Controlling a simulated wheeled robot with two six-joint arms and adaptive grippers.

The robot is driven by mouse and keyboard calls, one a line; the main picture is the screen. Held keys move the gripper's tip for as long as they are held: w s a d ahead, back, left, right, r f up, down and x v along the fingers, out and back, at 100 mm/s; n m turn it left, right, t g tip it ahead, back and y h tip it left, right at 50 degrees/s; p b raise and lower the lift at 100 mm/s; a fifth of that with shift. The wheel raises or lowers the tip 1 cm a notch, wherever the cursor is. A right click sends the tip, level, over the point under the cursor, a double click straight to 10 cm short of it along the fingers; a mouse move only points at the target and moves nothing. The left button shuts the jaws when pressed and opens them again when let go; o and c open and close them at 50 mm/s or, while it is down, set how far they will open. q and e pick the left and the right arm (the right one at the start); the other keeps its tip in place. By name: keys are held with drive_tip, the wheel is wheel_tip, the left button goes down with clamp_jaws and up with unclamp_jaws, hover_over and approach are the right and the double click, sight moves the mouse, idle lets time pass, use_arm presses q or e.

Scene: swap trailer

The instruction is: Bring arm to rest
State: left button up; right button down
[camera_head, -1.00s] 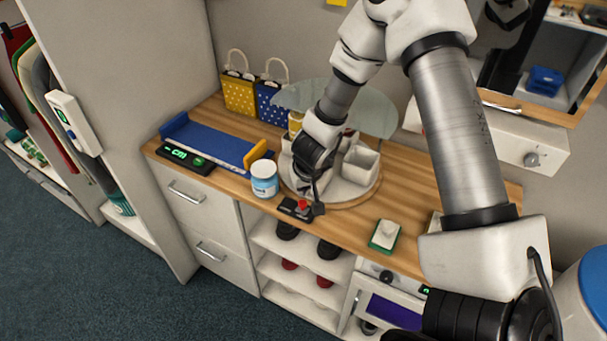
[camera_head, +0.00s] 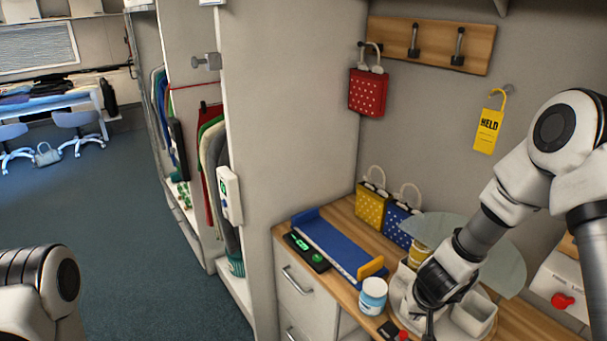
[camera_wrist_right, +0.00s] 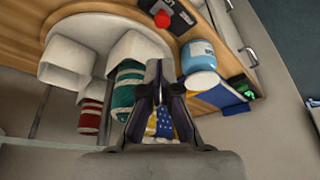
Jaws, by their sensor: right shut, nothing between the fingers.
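My right arm comes in from the right in the head view. Its gripper (camera_head: 430,322) points down over the counter (camera_head: 345,218), beside white bins (camera_head: 473,318) on a round stand. In the right wrist view its fingers (camera_wrist_right: 158,80) are together with nothing between them, in front of the bins (camera_wrist_right: 68,62). A link of my left arm shows at the lower left of the head view; its gripper is outside the picture.
A clear round disc (camera_head: 490,255) sits above the bins, close to my right arm. A white-and-blue jar (camera_head: 373,296), a blue tray (camera_head: 335,245) and yellow (camera_head: 370,207) and blue bags (camera_head: 395,224) stand nearby. Open floor (camera_head: 130,230) lies left.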

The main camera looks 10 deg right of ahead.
drive_tip(key=s+a+f+n+g+b, duration=0.2)
drive_tip(key=s+f+b, duration=0.45)
drive_tip(key=f, duration=0.75)
use_arm(q)
wheel_tip(320, 180, down, 9)
drive_tip(key=b, duration=0.2)
use_arm(e)
drive_tip(key=s+a+f+n+y, duration=0.1)
drive_tip(key=s+a+f, duration=0.3)
drive_tip(key=s, duration=0.5)
drive_tip(key=s+a+f+n+g, duration=0.1)
drive_tip(key=s+a+f, duration=0.4)
drive_tip(key=s, duration=0.3)
drive_tip(key=shift+s+f+g+y, duration=0.3)
drive_tip(key=shift+s+f+y, duration=0.1)
drive_tip(key=shift+f, duration=0.45)
use_arm(q)
drive_tip(key=shift+f, duration=0.1)
drive_tip(key=shift+c, duration=0.4)
